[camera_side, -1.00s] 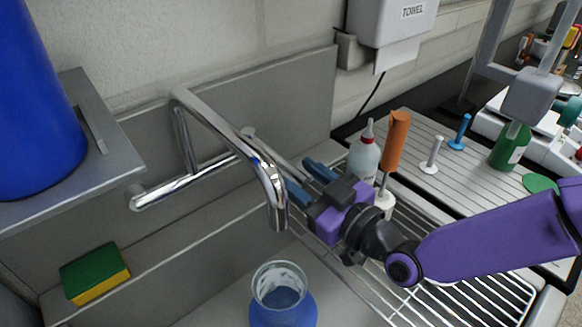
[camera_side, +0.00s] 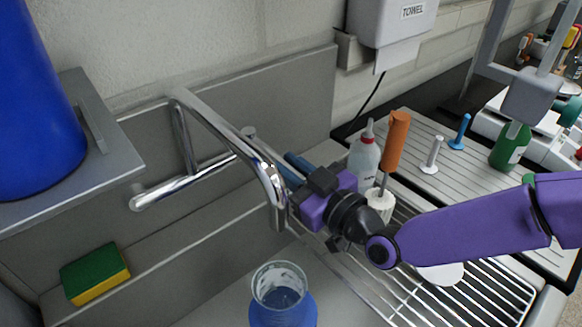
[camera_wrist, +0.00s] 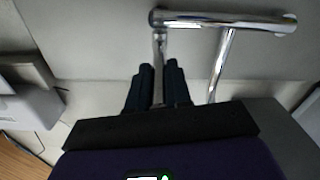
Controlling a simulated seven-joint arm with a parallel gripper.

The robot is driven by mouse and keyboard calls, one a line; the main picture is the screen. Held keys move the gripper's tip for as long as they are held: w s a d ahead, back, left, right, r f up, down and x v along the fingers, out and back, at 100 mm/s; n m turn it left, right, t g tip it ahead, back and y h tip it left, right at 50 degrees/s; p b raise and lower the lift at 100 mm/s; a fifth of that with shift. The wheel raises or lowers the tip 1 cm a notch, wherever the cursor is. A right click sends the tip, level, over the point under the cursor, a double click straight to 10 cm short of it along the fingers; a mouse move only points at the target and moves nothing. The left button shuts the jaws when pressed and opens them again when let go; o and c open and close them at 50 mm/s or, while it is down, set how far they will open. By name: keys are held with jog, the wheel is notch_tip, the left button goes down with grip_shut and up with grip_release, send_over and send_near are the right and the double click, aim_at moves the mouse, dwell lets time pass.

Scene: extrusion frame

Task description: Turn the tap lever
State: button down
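The chrome tap (camera_side: 215,124) is fixed at the back wall, with a long spout bending down over the sink. Its thin lever (camera_wrist: 159,47) extends from the end of the tap's crossbar in the wrist view. My gripper (camera_wrist: 160,70) has its two dark blue fingers on either side of the lever, with a gap between them. It looks open, and contact with the lever cannot be told. In the side view my gripper (camera_side: 288,167) is just right of and behind the spout, which partly hides the fingers and lever.
A blue-filled flask (camera_side: 283,298) stands below the spout. A wash bottle (camera_side: 364,158), an orange-handled tool (camera_side: 396,142) and a wire rack (camera_side: 455,298) are close to my gripper on the right. A green-yellow sponge (camera_side: 95,275) lies at left.

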jog(key=shift+w+d+r+n+g+y, duration=0.1)
jog(key=shift+w+d+n+g+y, duration=0.4)
jog(key=shift+w+n+g+y, duration=0.35)
jog(key=shift+w+d+n+g+y, duration=0.45)
jog(key=shift+n+g+y, duration=0.15)
jog(key=shift+g, duration=0.45)
jog(key=c, duration=1.1)
grip_release()
jog(key=shift+o, duration=0.2)
jog(key=shift+s, duration=0.1)
jog(key=v, duration=1.7)
jog(key=shift+d, duration=0.2)
